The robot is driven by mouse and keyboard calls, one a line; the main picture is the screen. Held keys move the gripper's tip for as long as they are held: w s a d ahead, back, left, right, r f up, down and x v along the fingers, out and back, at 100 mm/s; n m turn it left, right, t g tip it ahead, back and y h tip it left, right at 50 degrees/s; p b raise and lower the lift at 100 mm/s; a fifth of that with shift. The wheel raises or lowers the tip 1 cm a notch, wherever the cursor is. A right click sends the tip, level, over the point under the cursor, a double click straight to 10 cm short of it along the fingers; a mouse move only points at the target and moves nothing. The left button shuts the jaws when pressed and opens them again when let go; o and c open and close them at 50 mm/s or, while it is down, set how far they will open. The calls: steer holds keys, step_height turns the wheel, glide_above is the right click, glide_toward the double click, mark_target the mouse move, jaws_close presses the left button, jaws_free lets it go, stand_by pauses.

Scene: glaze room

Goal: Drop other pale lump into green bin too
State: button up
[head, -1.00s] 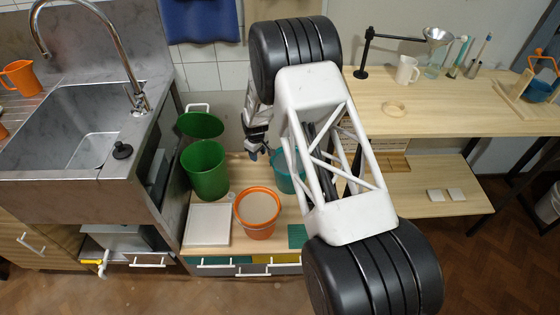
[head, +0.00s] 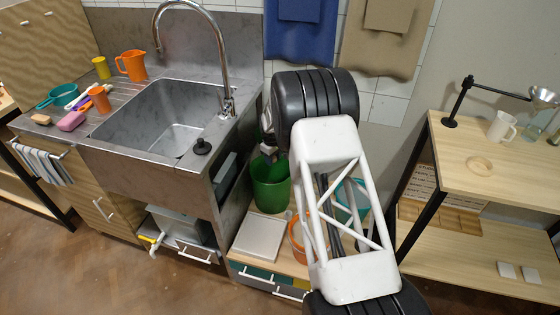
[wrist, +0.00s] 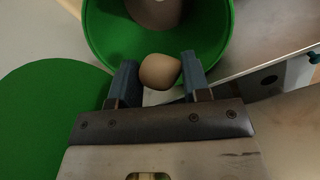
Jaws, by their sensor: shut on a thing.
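The pale lump (wrist: 160,71) is a rounded beige-brown piece between my gripper's two blue fingertips. My gripper (wrist: 158,84) is shut on it, at the near side of the green bin's mouth in the wrist view. The green bin (wrist: 108,32) is round, and a greyish shape lies inside it, too unclear to name. In the head view the green bin (head: 271,186) stands on the low wooden bench, partly behind my arm. My gripper (head: 269,152) is just above its rim there, and the lump cannot be made out in that view.
A round green lid (wrist: 50,125) is left of my gripper in the wrist view. The steel sink unit (head: 170,115) stands close left of the bin. An orange bucket (head: 297,240), a teal bucket (head: 345,199) and a pale flat board (head: 258,238) are on the bench.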

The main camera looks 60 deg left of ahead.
steer(key=shift+f, duration=0.15)
stand_by(0.3)
steer(key=shift+f, duration=2.85)
steer(key=o, duration=1)
steer(key=shift+r, duration=3.9)
steer(key=shift+d, duration=0.1)
